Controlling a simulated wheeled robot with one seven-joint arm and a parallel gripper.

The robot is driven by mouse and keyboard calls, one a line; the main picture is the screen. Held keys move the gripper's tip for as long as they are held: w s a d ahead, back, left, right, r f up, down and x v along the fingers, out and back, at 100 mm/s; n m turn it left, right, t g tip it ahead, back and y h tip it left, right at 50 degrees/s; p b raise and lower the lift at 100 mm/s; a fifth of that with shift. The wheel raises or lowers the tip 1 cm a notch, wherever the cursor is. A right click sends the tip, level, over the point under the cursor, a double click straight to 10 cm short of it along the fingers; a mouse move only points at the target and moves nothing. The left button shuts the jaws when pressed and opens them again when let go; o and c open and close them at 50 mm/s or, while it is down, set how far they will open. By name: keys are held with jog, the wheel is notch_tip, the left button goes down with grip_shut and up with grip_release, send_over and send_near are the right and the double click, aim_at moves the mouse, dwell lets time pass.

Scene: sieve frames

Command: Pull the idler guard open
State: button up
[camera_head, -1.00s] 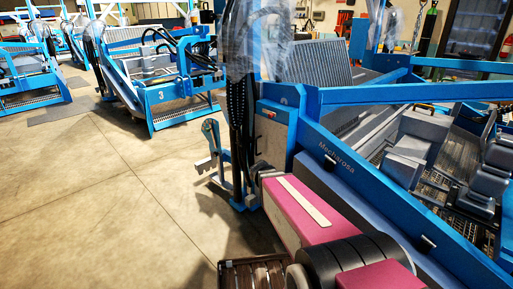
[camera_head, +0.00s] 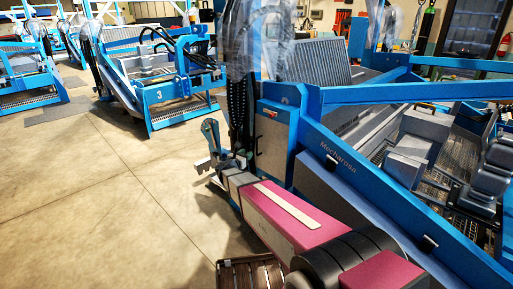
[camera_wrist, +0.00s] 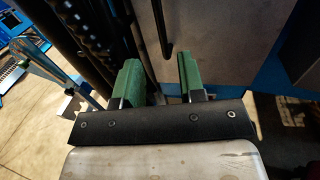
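A flat grey panel (camera_head: 272,145), which looks like the idler guard, sits in the blue machine frame beside dark hoses. A thin black handle (camera_head: 259,138) stands on its left part. In the wrist view, the grey panel (camera_wrist: 225,40) fills the upper middle and the black handle (camera_wrist: 163,30) runs down near its left edge. My gripper (camera_wrist: 160,78) has two green fingers, apart with nothing between them. The handle's lower end shows just beyond the gap between the fingertips; I cannot tell the distance. In the head view my arm hides most of the gripper.
Dark hoses (camera_wrist: 95,35) hang close to the left of my fingers. A grey lever bracket (camera_head: 211,135) stands left of the panel. The blue frame beam (camera_head: 390,200) runs along the right. Open concrete floor (camera_head: 110,200) lies to the left.

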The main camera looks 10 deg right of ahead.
aim_at(268, 150)
jog(key=x, duration=1)
grip_shut()
